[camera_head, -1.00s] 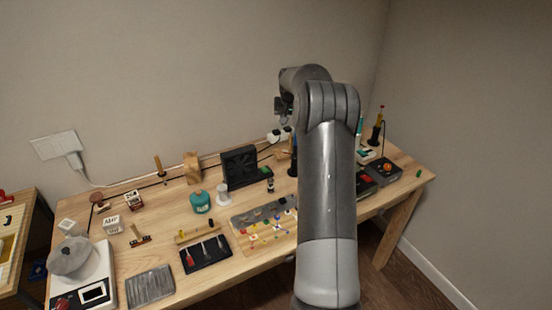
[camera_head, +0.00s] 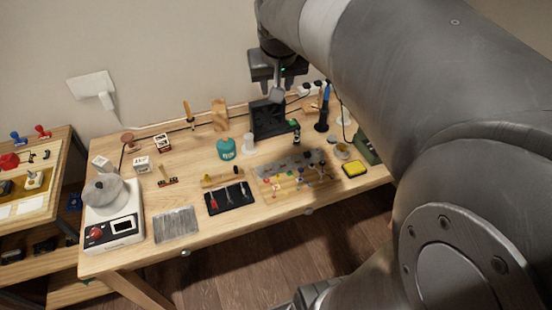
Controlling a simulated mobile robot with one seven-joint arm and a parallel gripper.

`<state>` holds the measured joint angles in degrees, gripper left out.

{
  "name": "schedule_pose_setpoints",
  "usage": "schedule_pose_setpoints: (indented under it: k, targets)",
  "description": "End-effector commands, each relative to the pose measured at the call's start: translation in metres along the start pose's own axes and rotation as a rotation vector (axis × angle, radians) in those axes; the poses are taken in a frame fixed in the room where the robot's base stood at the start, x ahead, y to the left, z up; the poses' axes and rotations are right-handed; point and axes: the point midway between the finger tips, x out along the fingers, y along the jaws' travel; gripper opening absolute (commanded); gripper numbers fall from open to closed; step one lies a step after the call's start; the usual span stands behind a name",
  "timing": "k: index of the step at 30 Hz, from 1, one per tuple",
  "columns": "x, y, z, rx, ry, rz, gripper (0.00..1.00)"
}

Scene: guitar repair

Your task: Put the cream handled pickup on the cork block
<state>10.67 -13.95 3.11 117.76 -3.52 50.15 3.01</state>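A small cream piece with a dark top (camera_head: 34,180) sits on the left side table; it looks like the cream handled pickup, but is too small to be sure. A tan, curved block (camera_head: 220,115) stands upright at the back of the workbench; I cannot tell if it is the cork block. My gripper (camera_head: 277,95) hangs above the back of the bench, in front of the black fan-like box, far right of the cream piece. Its fingers are small and partly hidden, so their opening is unclear. I see nothing clearly held.
My arm covers the right side. The workbench (camera_head: 150,205) carries a scale with a grey pot (camera_head: 104,190), a teal jar (camera_head: 226,149), a black tool tray (camera_head: 230,197) and a yellow box (camera_head: 355,168). Blue (camera_head: 18,138) and red (camera_head: 42,131) handled pieces stand on the side table.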

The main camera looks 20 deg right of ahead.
Motion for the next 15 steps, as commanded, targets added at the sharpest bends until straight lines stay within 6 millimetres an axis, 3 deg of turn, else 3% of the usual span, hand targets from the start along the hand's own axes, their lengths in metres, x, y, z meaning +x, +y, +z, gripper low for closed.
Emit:
schedule_pose_setpoints:
  k: [3, 9, 15]
  targets:
    - [-0.02, -0.013, 0.046, -0.031, 0.014, -0.025, 0.37]
    - [-0.036, -0.028, 0.122, -0.081, 0.029, -0.07, 0.37]
    - [-0.037, -0.034, 0.175, -0.114, 0.038, -0.107, 0.37]
